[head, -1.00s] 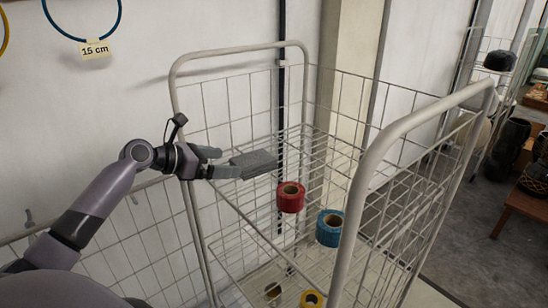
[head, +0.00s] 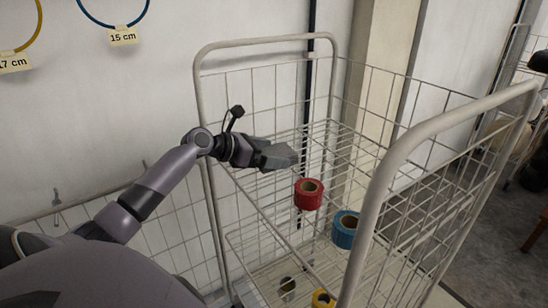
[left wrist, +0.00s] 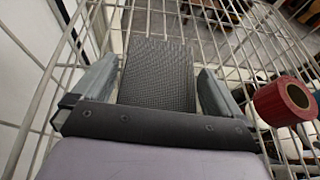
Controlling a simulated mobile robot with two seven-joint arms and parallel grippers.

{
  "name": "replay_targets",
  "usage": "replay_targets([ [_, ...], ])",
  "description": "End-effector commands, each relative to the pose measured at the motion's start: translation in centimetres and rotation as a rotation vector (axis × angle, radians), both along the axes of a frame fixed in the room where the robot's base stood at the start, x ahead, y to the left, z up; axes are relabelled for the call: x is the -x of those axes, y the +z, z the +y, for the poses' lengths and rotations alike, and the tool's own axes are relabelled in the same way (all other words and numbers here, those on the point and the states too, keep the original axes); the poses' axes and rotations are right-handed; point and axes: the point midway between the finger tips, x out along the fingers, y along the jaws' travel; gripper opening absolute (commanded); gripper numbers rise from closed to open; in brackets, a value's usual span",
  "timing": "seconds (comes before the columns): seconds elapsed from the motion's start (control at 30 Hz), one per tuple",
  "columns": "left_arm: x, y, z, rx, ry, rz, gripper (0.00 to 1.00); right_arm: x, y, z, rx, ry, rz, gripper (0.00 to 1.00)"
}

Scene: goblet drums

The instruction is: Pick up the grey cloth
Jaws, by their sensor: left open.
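The grey cloth (left wrist: 158,75) is a dark, woven, flat rectangle on the wire shelf. In the left wrist view it lies between the two fingers of my left gripper (left wrist: 157,84), with a narrow gap showing at the right finger. The fingers are open on either side of it. In the head view my left gripper (head: 277,154) is over the upper wire shelf and hides most of the cloth. My right gripper is not in view.
A white wire cart (head: 203,120) with tall tube frames surrounds the shelf. A red roll (head: 308,194) is close to the right of my left gripper. A blue roll (head: 345,229) is further right, and a yellow roll (head: 323,299) is lower down.

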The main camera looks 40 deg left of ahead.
Motion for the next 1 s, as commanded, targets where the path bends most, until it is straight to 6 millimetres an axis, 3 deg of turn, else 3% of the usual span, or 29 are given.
replay_targets([
  [0.13,-1.01,-0.42,-0.43,0.0,-0.001,-0.001,1.0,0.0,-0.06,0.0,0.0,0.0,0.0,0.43],
  [0.4,-1.19,-0.55,-0.49,-0.001,0.0,0.0,1.0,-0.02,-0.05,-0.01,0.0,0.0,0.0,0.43],
  [0.43,-1.18,-0.55,-0.5,-0.001,0.0,0.0,0.97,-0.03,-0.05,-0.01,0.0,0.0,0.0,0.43],
  [0.53,-1.18,-0.55,-0.5,-0.001,0.0,0.0,0.64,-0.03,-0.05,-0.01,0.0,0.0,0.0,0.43],
  [0.57,-1.18,-0.55,-0.5,-0.001,0.0,0.0,0.59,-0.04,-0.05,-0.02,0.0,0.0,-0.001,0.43],
  [1.0,-1.19,0.33,-0.49,-0.001,-0.002,-0.001,0.59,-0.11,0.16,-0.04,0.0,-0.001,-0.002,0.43],
])
